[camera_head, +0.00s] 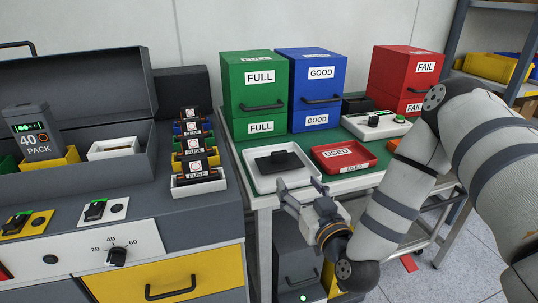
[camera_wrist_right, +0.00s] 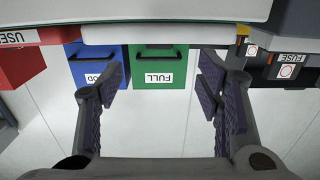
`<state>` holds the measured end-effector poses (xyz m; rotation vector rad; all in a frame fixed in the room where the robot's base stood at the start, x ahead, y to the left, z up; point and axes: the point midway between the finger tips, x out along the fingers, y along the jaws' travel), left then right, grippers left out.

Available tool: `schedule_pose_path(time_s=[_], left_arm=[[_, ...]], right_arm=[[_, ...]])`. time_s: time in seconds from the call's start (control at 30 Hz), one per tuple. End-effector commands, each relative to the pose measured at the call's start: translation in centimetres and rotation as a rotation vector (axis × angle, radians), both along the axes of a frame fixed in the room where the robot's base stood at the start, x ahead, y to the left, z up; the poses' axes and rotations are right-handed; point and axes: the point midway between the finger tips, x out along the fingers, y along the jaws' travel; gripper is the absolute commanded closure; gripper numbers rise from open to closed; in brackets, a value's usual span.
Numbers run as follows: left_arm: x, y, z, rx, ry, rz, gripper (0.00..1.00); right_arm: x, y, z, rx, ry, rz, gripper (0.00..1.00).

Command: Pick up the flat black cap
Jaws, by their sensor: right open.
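The flat black cap (camera_head: 278,161) lies in a white tray (camera_head: 262,184) on the green-topped table. It has a raised block on top. My right gripper (camera_head: 300,188) is open and empty, at the front edge of the table, in front of the tray and slightly right of the cap. In the right wrist view its two fingers (camera_wrist_right: 162,88) are spread wide with nothing between them. I cannot make out the cap in that view. My left gripper is not in view.
A red USED tray (camera_head: 343,157) sits right of the white tray. Behind stand a green FULL cabinet (camera_head: 253,85), a blue GOOD cabinet (camera_head: 311,88) and a red FAIL cabinet (camera_head: 402,78). Fuse holders (camera_head: 196,152) stand on the grey console (camera_head: 190,215) at left.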

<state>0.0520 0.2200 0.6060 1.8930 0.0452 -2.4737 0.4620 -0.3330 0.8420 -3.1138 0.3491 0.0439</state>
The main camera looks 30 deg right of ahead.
Motion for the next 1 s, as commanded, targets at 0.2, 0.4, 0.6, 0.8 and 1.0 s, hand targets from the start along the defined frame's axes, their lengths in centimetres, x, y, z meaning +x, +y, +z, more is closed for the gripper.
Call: schedule_pose_path(time_s=[0.2, 0.4, 0.6, 0.8, 1.0], left_arm=[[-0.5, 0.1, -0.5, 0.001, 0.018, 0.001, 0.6], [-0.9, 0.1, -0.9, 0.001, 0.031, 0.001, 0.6], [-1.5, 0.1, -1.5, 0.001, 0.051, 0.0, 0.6], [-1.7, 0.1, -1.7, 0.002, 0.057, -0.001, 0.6], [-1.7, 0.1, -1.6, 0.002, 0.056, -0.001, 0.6]], right_arm=[[3.6, -1.4, 0.6, -0.01, -0.03, -0.016, 0.4], [6.7, -2.1, 0.4, -0.009, -0.025, -0.014, 0.4], [10.2, -2.9, 0.1, -0.009, -0.023, -0.015, 0.4], [11.9, -3.2, 0.3, -0.007, -0.023, -0.012, 0.4], [11.9, -3.2, 0.4, -0.007, -0.025, -0.012, 0.54]])
